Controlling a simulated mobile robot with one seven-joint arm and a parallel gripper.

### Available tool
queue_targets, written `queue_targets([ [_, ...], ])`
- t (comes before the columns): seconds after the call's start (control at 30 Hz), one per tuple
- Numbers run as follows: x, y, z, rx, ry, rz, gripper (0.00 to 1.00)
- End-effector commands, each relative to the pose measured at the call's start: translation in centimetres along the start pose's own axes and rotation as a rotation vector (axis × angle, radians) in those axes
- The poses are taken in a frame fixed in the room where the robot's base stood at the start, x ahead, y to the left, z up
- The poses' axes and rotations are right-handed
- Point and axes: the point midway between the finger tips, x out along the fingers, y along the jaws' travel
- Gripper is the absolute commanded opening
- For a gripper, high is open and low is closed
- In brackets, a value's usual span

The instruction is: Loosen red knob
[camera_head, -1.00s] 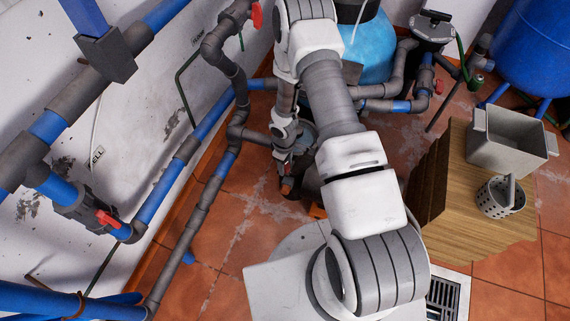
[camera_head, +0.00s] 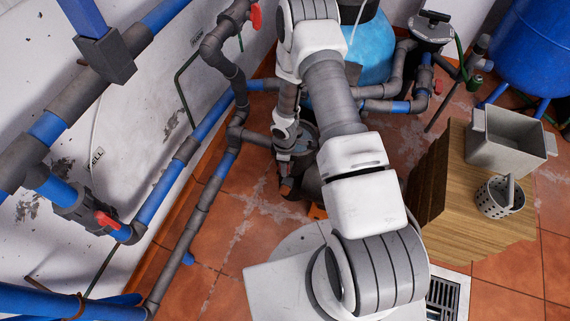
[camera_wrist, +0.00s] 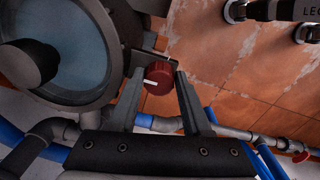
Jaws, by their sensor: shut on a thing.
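The red knob (camera_wrist: 158,74) is a small round dial with a white pointer line on its face. In the wrist view it sits beside a large round housing with a clear bluish window (camera_wrist: 65,55). My gripper (camera_wrist: 159,84) has one finger on each side of the knob and is shut on it. The white line points to the left in the wrist view. In the head view my arm reaches down to the pump area, and the knob cannot be made out there.
Grey and blue pipes (camera_head: 205,200) run along the wall left of my arm. A blue tank (camera_head: 365,50) stands behind it. A wooden block (camera_head: 455,215) at right bears a grey bin (camera_head: 510,160) and a perforated basket (camera_head: 490,205). Tiled floor lies open between them.

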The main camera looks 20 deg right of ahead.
Motion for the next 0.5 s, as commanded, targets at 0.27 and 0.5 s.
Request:
queue_targets([
  [0.27,0.03,0.04,-0.08,-0.002,0.002,0.001,0.65],
  [0.5,0.01,0.05,-0.04,0.0,0.001,0.001,0.78],
])
